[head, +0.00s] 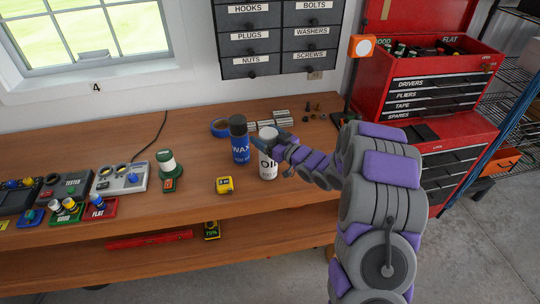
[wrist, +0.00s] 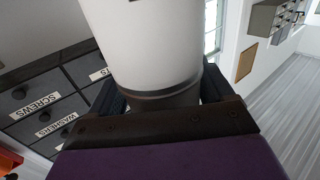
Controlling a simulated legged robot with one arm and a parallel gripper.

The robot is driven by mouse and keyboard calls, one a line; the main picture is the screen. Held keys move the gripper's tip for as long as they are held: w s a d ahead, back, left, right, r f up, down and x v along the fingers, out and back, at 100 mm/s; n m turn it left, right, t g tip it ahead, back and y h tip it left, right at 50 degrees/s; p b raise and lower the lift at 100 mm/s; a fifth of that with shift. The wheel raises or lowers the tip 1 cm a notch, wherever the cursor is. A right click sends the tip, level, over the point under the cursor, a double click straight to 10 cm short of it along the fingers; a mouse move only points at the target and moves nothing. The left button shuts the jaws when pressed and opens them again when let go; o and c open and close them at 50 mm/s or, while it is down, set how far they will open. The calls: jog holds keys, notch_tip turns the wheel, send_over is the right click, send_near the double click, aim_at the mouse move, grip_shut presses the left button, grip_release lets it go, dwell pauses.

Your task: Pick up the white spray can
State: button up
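The white spray can (head: 268,166), with "OIL" in dark letters, stands upright on the wooden workbench. My gripper (head: 267,145) is at its upper part, reaching in from the right, and covers some of it. In the wrist view the white can (wrist: 150,45) fills the upper middle, with a darker narrow band at its near end. My gripper (wrist: 165,95) has one dark finger on each side of that narrow part. No clear gap shows between fingers and can, but whether they press on it cannot be told.
A blue "WAX" can (head: 240,148) with a dark cap stands close on the left. A yellow tape measure (head: 224,185) lies in front, and blue tape (head: 220,127) lies behind. A red toolbox (head: 425,90) stands at right. Label drawers (head: 250,47) hang above.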

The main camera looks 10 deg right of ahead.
jog(key=shift+a, duration=0.4)
jog(key=c, duration=0.3)
jog(key=shift+a, duration=0.15)
jog(key=c, duration=0.3)
jog(key=shift+d, duration=0.35)
jog(key=c, duration=0.6)
grip_shut()
jog(key=shift+a+r, duration=0.1)
